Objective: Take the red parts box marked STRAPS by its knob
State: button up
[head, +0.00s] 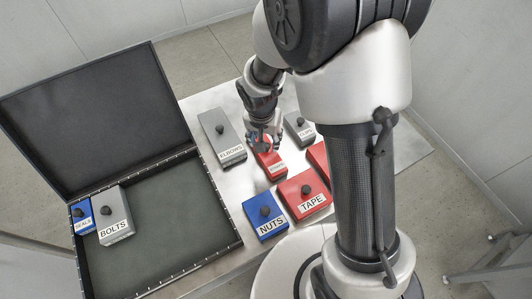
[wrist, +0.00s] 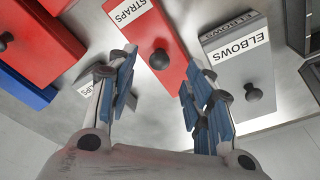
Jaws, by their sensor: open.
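The red STRAPS box (head: 270,168) lies on the metal table, in the row behind the TAPE and NUTS boxes. In the wrist view the red STRAPS box (wrist: 150,32) shows its white label and its dark round knob (wrist: 159,60). My gripper (head: 263,142) is over the far end of this box and hides part of it in the head view. In the wrist view my gripper (wrist: 160,78) is open, with blue-padded fingers apart. The knob appears between the fingertips; I cannot tell how far below them it is. Nothing is held.
The grey ELBOWS box (head: 222,143) stands close at the left. A small grey box (head: 299,128) and a partly hidden red box (head: 318,157) are at the right. Nearer are red TAPE (head: 304,190) and blue NUTS (head: 264,214). The open case (head: 165,262) holds SEALS and BOLTS.

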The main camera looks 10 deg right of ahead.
jog(key=f, duration=0.2)
jog(key=w+f+b, duration=0.1)
jog(key=f, duration=0.1)
jog(key=shift+d+f, duration=0.2)
jog(key=shift+f, duration=0.05)
jog(key=shift+r, duration=0.1)
jog(key=shift+c, duration=0.6)
grip_shut()
